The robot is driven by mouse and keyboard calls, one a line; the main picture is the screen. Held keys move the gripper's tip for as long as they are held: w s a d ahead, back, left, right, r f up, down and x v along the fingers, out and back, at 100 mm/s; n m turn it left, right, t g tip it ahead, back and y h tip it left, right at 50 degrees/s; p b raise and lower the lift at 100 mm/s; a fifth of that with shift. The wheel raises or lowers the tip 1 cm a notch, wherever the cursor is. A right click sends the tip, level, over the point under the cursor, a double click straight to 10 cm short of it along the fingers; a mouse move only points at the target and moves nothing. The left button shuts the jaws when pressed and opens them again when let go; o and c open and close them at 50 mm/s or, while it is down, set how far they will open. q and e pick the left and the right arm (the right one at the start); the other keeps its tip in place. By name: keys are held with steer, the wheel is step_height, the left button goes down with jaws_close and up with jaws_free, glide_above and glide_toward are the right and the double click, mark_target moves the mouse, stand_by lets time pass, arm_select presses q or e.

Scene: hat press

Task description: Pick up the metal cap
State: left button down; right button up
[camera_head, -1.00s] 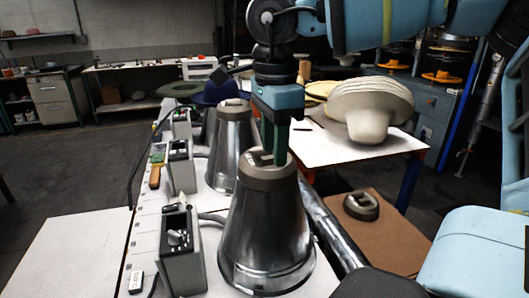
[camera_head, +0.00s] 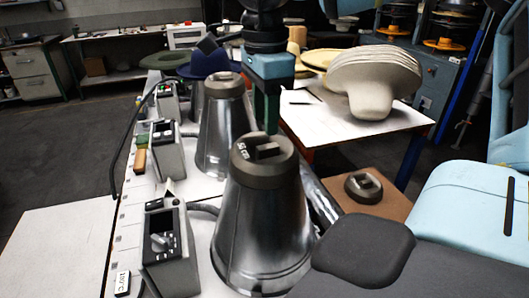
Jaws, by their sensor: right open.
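A dark grey metal cap (camera_head: 262,160) with a raised block handle sits on top of the near shiny metal cone (camera_head: 262,225). A similar metal cap (camera_head: 363,187) lies on a brown board to the right. My right gripper (camera_head: 267,128) points down just above or beyond the cap on the near cone. Its fingers look narrow from this side. It is open and holds nothing that I can see. The lower tips end near the cap's far edge, and I cannot tell whether they touch it. My left gripper is not in view.
A second cone (camera_head: 218,135) with a cap stands behind the near one. Control boxes (camera_head: 168,245) line the left side of the white bench. A pile of pale hats (camera_head: 378,75) stands on a white table at the back right. The brown board (camera_head: 398,208) has free room.

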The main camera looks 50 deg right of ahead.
mark_target(264, 146)
steer(key=shift+d+f, duration=0.1)
steer(key=shift+f, duration=0.9)
steer(key=f+p, duration=0.1)
steer(key=f, duration=0.2)
steer(key=shift+w+f, duration=0.2)
steer(key=shift+f, duration=0.45)
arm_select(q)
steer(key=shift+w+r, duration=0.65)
arm_select(e)
steer(key=c, duration=0.9)
jaws_close()
steer(key=shift+r, duration=0.1)
